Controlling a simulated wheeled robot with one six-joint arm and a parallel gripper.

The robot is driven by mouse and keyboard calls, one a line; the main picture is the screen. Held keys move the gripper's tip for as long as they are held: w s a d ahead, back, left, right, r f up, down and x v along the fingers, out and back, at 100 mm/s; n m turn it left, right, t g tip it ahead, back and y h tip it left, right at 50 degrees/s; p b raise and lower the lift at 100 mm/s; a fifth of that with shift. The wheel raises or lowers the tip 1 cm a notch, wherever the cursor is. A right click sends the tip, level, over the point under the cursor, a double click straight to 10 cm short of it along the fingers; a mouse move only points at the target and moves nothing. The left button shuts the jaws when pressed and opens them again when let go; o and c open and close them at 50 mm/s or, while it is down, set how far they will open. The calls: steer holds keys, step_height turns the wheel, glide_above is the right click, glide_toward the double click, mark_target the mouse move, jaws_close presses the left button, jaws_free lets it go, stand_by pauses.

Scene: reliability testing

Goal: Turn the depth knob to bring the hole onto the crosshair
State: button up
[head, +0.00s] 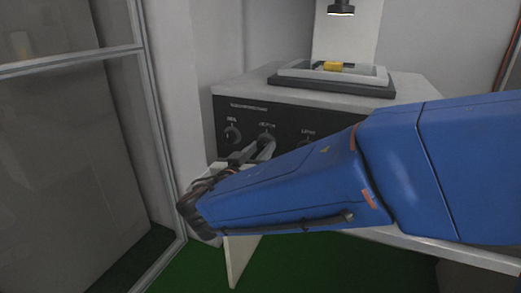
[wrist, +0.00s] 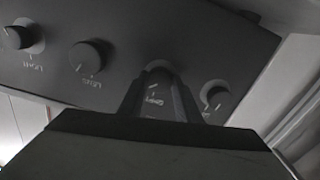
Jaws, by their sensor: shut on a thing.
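The depth knob (head: 266,137) is the middle one of the row seen on the dark front panel in the head view. My gripper (head: 261,150) reaches it from the front and is shut on it. In the wrist view, which shows the panel upside down, my gripper's two fingers (wrist: 160,88) stand on either side of the depth knob (wrist: 158,67), partly covering it. A yellow piece (head: 333,66) lies on the stage under the dark lens. I cannot make out a hole or a crosshair in either view.
Another knob (head: 232,134) sits close to the left, and it shows at right in the wrist view (wrist: 216,97). A further knob (wrist: 88,57) is on the other side. A glass-panelled frame (head: 165,120) stands at left. My blue arm hides the panel's lower right.

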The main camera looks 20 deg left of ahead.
steer(key=m, duration=0.5)
steer(key=shift+f, duration=0.15)
steer(key=shift+m, duration=2.3)
steer(key=o, duration=1.1)
steer(key=shift+c, duration=0.2)
steer(key=s+a, duration=0.1)
steer(key=s, duration=1.6)
steer(key=shift+s+a, duration=0.2)
